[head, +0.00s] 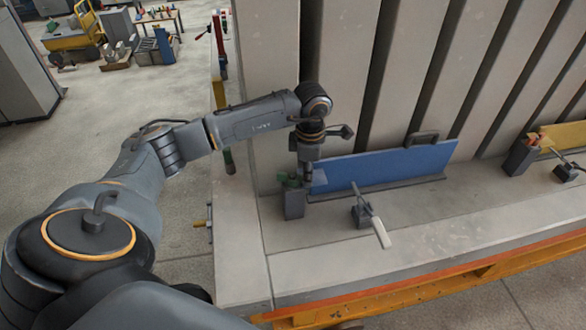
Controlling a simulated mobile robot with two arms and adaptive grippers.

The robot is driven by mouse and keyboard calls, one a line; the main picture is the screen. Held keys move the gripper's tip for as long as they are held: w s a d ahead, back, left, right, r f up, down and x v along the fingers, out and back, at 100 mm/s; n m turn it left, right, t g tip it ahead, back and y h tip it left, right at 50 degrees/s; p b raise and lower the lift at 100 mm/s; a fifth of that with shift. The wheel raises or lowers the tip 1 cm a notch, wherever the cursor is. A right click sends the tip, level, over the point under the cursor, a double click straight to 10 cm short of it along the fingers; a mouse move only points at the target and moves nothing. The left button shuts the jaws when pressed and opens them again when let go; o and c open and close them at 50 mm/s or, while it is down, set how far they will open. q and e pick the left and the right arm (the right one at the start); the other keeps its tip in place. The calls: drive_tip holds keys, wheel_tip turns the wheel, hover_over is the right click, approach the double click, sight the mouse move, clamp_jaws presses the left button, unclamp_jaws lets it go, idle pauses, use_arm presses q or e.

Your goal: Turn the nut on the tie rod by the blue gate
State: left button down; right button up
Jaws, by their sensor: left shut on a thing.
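The blue gate (390,165) is a long upright panel with a dark handle on top, standing on the pale mould bed. At its left end is a dark grey block (294,205) with a small green part on top, seemingly the nut (290,181) on the tie rod. My left gripper (306,180) points down at this spot, shut on what looks like the nut. Its fingertips are small and partly hidden, and the rod itself cannot be made out. My right gripper is not in view.
A clamp with a pale handle (378,230) stands in front of the blue gate. A yellow gate (563,137) with its own block is at the right. Tall grey ribs (345,75) rise behind. An orange rail (450,285) runs along the front edge.

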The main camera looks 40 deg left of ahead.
use_arm(q)
drive_tip(key=shift+s+d+f+m+b, duration=0.1)
drive_tip(key=shift+s+m+b, duration=0.05)
drive_tip(key=shift+m+b, duration=0.35)
drive_tip(key=shift+s+f+m+b, duration=0.1)
drive_tip(key=shift+m+b, duration=0.2)
drive_tip(key=shift+m, duration=0.3)
drive_tip(key=shift+s+d+r+m, duration=0.1)
drive_tip(key=shift+s+r+m, duration=0.15)
drive_tip(key=shift+m, duration=0.35)
